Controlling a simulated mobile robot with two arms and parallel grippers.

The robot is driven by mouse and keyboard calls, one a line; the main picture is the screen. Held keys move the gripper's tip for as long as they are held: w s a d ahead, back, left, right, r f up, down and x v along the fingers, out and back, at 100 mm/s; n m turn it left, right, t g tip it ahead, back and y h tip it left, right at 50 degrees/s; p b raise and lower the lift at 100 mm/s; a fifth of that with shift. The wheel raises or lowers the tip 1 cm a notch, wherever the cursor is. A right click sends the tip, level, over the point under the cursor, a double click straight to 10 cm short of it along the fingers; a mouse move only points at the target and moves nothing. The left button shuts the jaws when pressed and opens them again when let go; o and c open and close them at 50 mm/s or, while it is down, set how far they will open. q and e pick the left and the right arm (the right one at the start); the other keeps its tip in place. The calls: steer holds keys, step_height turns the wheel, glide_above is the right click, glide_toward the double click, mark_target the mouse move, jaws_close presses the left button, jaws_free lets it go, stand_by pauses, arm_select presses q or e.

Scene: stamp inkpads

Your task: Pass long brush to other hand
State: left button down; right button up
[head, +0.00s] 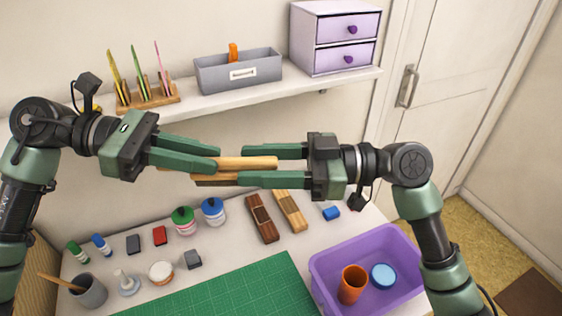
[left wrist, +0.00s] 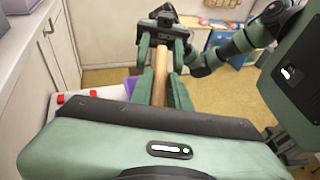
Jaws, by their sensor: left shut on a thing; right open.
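The long brush is in mid-air above the table; its light wooden handle (head: 250,163) points right. My left gripper (head: 217,157) is shut on the brush. My right gripper (head: 242,166) faces it from the right with its fingers open, one on each side of the handle, and the handle's end reaches into the gap. In the left wrist view the handle (left wrist: 161,78) runs away from my left gripper to between the fingers of my right gripper (left wrist: 161,62). I cannot tell whether either right finger touches it. The brush's other end is mostly hidden behind my left fingers.
Below are a green cutting mat (head: 225,294), a purple bin (head: 322,275) with an orange cup, a grey cup (head: 92,294), several jars and small blocks, and two wooden pieces (head: 291,212). A shelf (head: 215,94) with a grey box (head: 238,74) and purple drawers (head: 335,38) is behind.

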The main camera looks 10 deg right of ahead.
steer(key=shift+a, duration=0.2)
jaws_close()
arm_select(q)
steer(key=c, duration=1.3)
jaws_free()
steer(key=shift+o, duration=0.2)
steer(key=shift+a, duration=0.1)
